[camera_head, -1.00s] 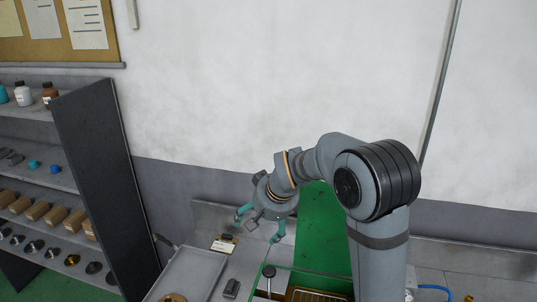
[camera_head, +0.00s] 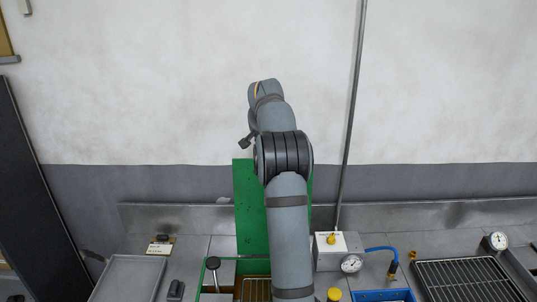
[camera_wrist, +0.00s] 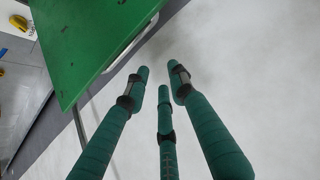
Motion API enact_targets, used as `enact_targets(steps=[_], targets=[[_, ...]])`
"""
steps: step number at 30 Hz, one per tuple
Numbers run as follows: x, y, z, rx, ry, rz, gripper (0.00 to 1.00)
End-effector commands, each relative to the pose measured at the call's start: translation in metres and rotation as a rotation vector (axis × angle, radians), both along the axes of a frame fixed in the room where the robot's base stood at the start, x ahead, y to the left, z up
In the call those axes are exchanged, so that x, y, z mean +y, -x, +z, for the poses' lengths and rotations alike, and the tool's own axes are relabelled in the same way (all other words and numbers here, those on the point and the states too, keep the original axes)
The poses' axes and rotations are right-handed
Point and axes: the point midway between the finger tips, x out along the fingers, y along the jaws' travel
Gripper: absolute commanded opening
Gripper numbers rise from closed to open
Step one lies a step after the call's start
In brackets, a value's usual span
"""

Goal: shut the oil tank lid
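The oil tank lid (camera_head: 246,205) is a flat green panel standing raised behind the green-rimmed tank opening (camera_head: 254,285). My arm covers much of the lid's right part in the head view. In the wrist view the lid (camera_wrist: 85,40) fills the upper left, with its edge and corner near the fingers. My gripper (camera_wrist: 161,78) has several teal fingers, apart from each other with nothing between them. It is beside the lid's edge, and I see no clear contact.
A grey tray (camera_head: 128,278) lies left of the tank. A box with a yellow knob (camera_head: 331,240), a pressure gauge (camera_head: 351,263), a blue hose (camera_head: 380,249) and a wire rack (camera_head: 467,280) are to the right. The wall (camera_head: 170,90) is behind the bench.

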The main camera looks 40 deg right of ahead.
Motion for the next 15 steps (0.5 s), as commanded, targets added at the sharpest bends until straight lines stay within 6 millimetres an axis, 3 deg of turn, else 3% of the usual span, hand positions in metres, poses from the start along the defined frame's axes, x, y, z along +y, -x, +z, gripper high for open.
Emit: enact_targets(steps=[10,15], targets=[[-0.032,-0.04,-0.053,0.006,-0.004,0.001,0.02],[-0.019,-0.024,-0.054,0.0,0.0,0.0,0.0]])
